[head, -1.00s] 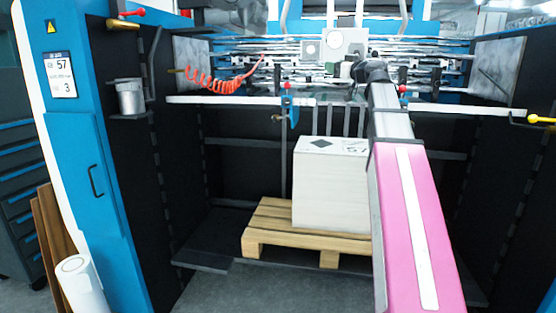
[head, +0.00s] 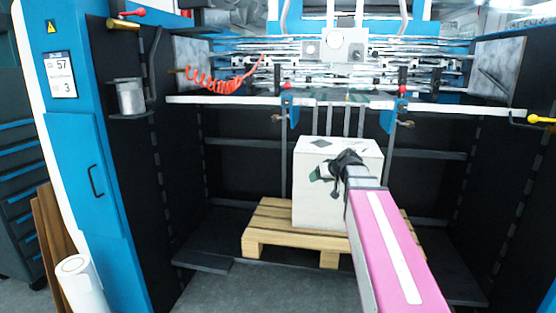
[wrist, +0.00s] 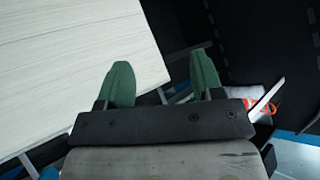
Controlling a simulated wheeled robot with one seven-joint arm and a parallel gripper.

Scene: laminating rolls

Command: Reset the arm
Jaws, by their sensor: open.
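My gripper (wrist: 163,85) shows in the wrist view with two green fingers held apart and nothing between them. In the head view my gripper (head: 318,173) is at the end of my pink arm, in front of the white paper stack. The white stack (head: 312,200) stands on a wooden pallet inside the machine, with a dark diamond mark on its top. Its layered side or top (wrist: 60,60) fills the left of the wrist view, beside the fingers. My arm hides the stack's right part.
The pallet (head: 262,236) rests on the machine floor. A white crossbar (head: 220,100) spans the machine above the stack, with a red coiled hose (head: 215,82) over it. Blue machine panels (head: 85,170) stand at the left. A white roll (head: 80,285) stands at the lower left.

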